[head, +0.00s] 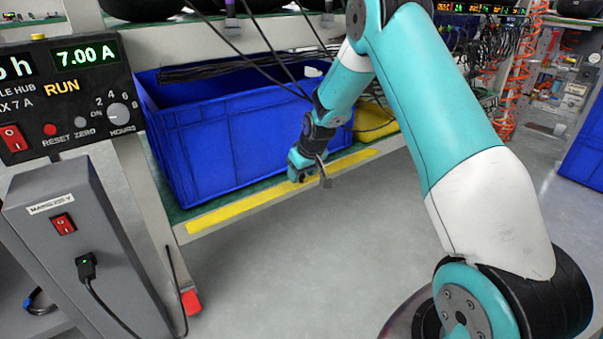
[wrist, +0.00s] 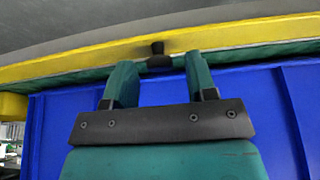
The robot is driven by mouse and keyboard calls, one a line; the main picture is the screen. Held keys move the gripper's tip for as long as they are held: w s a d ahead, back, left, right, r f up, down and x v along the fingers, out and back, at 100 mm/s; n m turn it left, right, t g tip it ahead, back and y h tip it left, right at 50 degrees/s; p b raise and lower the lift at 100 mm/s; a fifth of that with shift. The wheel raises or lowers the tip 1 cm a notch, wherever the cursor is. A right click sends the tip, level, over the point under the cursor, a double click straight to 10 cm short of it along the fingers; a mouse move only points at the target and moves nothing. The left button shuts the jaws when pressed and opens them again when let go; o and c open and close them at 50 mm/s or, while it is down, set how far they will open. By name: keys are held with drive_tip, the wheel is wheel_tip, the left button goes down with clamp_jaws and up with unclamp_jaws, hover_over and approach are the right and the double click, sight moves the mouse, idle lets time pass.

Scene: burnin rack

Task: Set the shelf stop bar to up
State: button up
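The shelf stop bar (head: 250,205) is a long yellow bar along the front edge of the lower shelf. It lies low, level with the foot of the blue crate. In the wrist view the yellow bar (wrist: 70,65) crosses the top of the picture, with a black knob (wrist: 158,53) on it. My gripper (wrist: 158,72) is open there, its two teal fingers on either side of the knob's line. The knob shows just beyond or between the fingertips; contact cannot be told. In the head view my gripper (head: 308,172) is at the bar, and its fingers are partly hidden.
A blue crate (head: 215,140) stands on the shelf right behind the bar. A yellow bin (head: 375,122) is to its right. A control box (head: 70,90) and a grey power unit (head: 85,250) stand at left. Black cables hang near my arm. The floor in front is clear.

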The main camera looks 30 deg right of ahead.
drive_tip(key=c, duration=0.8)
drive_tip(key=p, duration=0.2)
drive_tip(key=r+g+p, duration=0.1)
drive_tip(key=p, duration=0.1)
drive_tip(key=shift+w+r, duration=0.1)
drive_tip(key=shift+w, duration=0.2)
drive_tip(key=p, duration=0.1)
drive_tip(key=g+p, duration=0.1)
drive_tip(key=shift+w+p, duration=0.25)
drive_tip(key=shift+p, duration=0.15)
drive_tip(key=shift+w+f+g+p, duration=0.2)
drive_tip(key=shift+g+p, duration=0.25)
drive_tip(key=shift+g, duration=0.15)
drive_tip(key=shift+c, duration=0.2)
drive_tip(key=o, duration=0.9)
